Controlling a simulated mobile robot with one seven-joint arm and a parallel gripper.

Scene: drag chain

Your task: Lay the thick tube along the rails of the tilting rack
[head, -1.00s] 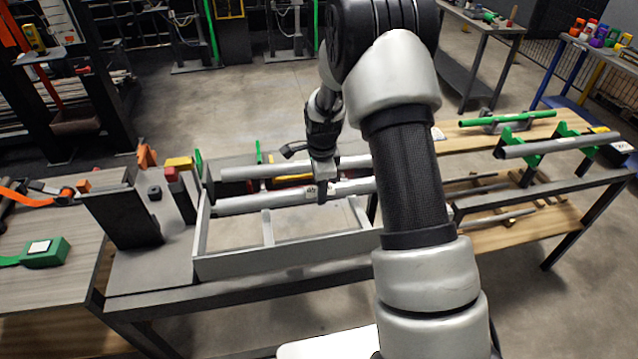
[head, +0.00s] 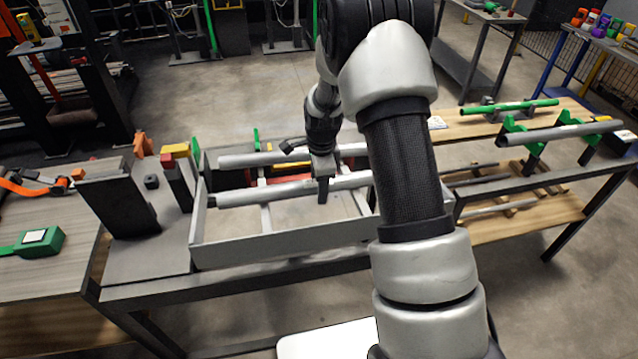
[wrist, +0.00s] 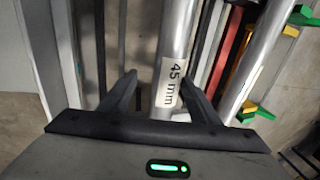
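A grey tube (head: 245,196) lies lengthwise on a grey open frame (head: 285,247), near its middle; this may be the tilting rack. In the wrist view this tube (wrist: 172,50) carries a "45 mm" label. A second grey tube (head: 250,160) lies behind it, roughly parallel; it also shows at the right in the wrist view (wrist: 262,60). My gripper (head: 323,195) is over the front tube. In the wrist view my gripper's fingers (wrist: 158,84) are spread on either side of the tube, with a gap at the left finger. Contact at the right finger is unclear.
Dark and red blocks (head: 174,180) stand left of the frame. Red and yellow parts lie beneath the tubes. On the right bench, green supports (head: 530,140) hold another grey tube (head: 555,132), and a green tube (head: 510,107) lies behind. My arm covers the frame's right end.

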